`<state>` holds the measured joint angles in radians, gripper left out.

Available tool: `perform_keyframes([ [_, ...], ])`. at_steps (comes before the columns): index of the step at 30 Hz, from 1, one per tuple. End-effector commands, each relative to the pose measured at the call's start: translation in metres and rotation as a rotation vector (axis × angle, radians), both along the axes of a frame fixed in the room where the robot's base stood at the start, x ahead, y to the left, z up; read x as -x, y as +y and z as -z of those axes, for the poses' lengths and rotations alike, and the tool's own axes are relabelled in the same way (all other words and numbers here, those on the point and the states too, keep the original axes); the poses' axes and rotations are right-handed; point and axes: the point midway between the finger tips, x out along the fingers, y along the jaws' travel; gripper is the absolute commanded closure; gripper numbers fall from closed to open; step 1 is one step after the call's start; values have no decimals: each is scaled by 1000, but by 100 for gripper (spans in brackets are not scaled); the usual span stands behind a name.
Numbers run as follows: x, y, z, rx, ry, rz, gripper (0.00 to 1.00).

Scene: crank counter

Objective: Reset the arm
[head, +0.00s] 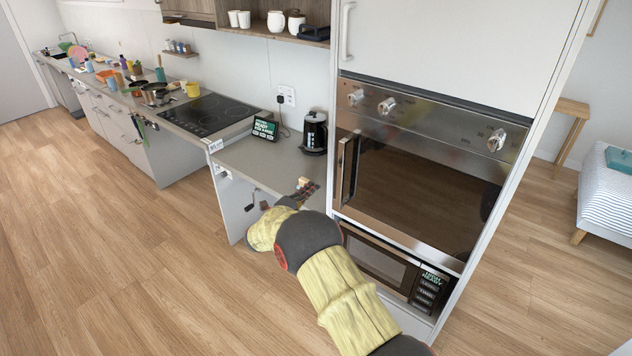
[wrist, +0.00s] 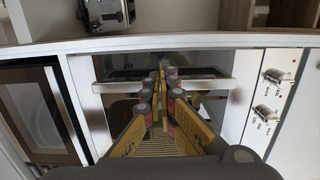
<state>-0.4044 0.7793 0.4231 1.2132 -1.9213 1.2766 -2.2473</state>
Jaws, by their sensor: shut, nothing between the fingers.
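My arm (head: 340,290) reaches from the bottom of the head view up to the front of the short grey counter (head: 250,155). My gripper (head: 305,186) is small there, at the counter's front edge left of the oven column.
The oven (head: 420,180) and microwave (head: 380,262) stand close on the right of my arm. A kettle (head: 314,132) and a small display (head: 265,129) are on the counter. A cooktop (head: 208,114) lies beyond. Wooden floor is free at left.

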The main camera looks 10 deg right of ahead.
Motion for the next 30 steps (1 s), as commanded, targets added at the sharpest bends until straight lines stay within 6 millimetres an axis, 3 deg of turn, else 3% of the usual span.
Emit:
perform_keyframes([
  [11, 2, 3, 2, -109, -85, -3, 100],
  [16, 11, -4, 23, -318, -186, 45, 100],
  [24, 63, -31, 86, -657, -317, 242, 100],
  [30, 112, -50, 103, -902, -474, 447, 100],
])
